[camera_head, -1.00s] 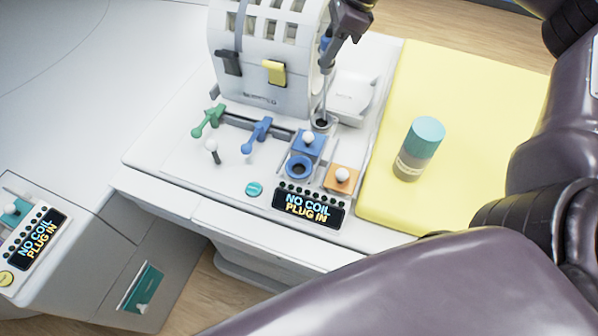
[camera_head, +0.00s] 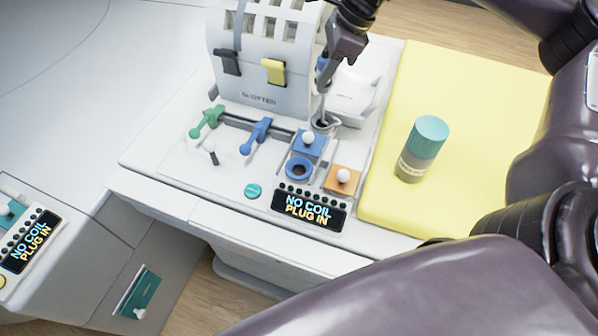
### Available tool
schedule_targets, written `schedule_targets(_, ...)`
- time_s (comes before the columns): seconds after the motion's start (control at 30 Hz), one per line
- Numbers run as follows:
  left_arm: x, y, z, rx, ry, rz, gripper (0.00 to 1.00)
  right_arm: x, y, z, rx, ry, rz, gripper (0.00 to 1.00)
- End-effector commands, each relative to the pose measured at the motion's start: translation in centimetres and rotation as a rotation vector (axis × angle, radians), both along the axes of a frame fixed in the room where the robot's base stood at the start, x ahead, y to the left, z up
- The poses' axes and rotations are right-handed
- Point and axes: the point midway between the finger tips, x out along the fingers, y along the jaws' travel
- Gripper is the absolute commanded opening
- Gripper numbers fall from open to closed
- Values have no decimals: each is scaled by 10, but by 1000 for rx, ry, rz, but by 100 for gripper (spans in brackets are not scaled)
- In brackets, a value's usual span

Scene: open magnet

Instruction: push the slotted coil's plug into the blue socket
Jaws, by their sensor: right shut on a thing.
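The slotted coil (camera_head: 262,70) is a white housing with slots along its top, standing at the back of the white table. The blue socket (camera_head: 299,168) is a blue ring with a dark, empty hole, in front of a blue slide with a white knob (camera_head: 308,138). My right gripper (camera_head: 327,76) reaches down from the top, at the coil's right side. It is shut on what seems to be the coil's plug (camera_head: 322,63), of which a little blue shows; the fingers hide most of it. It is behind and above the blue socket, apart from it. My left gripper is out of view.
A display (camera_head: 309,208) reads "NO COIL PLUG IN". An orange block with a white knob (camera_head: 343,177) is right of the socket. Green (camera_head: 207,121) and blue (camera_head: 257,134) levers stand left. A teal-capped bottle (camera_head: 423,150) stands on the yellow pad (camera_head: 480,95).

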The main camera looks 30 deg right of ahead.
Motion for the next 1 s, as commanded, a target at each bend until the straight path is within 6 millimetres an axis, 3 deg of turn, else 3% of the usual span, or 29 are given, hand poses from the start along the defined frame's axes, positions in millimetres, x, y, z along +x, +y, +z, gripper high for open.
schedule_targets(1.0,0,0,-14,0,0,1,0,-66,79,0,0,-1,2,7)
